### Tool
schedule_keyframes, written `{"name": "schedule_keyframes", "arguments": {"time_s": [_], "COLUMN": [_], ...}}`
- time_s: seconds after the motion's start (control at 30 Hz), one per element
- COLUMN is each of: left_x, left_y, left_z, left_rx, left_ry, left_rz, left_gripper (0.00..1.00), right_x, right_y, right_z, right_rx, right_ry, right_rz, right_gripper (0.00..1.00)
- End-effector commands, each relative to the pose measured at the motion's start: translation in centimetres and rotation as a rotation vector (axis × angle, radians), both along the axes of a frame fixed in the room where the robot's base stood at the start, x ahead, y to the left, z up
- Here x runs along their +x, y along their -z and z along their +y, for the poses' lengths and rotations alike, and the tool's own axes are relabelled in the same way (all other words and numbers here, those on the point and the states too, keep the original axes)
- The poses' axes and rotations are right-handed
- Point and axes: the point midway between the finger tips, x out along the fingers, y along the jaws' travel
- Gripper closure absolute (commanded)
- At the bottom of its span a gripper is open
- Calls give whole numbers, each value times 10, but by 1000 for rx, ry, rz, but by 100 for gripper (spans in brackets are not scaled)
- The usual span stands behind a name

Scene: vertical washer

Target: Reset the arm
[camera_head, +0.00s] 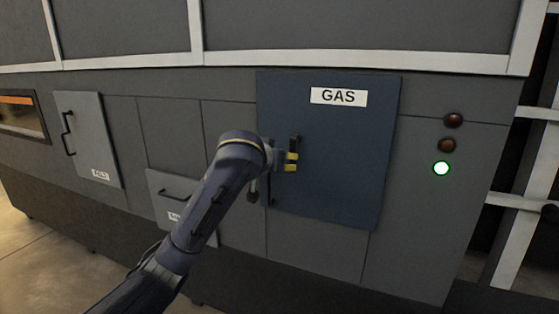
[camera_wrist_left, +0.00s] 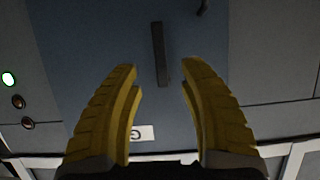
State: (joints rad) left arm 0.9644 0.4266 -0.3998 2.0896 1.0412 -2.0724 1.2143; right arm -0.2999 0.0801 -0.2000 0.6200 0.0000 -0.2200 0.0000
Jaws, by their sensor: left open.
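My left gripper (camera_head: 291,162) is in front of the left edge of the blue GAS door (camera_head: 340,150) in the head view. In the left wrist view its two yellow fingers (camera_wrist_left: 160,78) are spread wide apart and hold nothing. The dark door handle (camera_wrist_left: 160,50) shows in the gap between the fingertips and reaches beyond them. The fingers do not appear to touch it. In the head view the arm and gripper hide part of the handle. The GAS door looks shut. My right gripper is not in view.
A grey door (camera_head: 90,140) with a handle and a lower drawer panel (camera_head: 165,180) lie to the left. A pale frame (camera_head: 520,200) stands at the far right.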

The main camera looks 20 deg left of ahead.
Motion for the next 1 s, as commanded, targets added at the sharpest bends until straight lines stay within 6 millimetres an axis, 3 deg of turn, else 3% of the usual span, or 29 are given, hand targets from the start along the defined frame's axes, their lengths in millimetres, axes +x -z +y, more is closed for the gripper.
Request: {"name": "schedule_keyframes", "arguments": {"time_s": [0.67, 0.77, 0.87, 1.0], "left_x": [-5, 4, 20, 44], "left_y": [1, 21, 62, 146], "left_z": [1, 1, 1, 4], "left_rx": [-2, -15, -39, -77], "left_ry": [0, -1, -3, -10], "left_rz": [6, 37, 93, 192], "left_gripper": [58, 58, 58, 58], "right_x": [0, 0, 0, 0], "right_y": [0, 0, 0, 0], "right_z": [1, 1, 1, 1], "right_rx": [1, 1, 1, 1], "right_ry": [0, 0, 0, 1], "right_rz": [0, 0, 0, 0], "right_gripper": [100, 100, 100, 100]}}
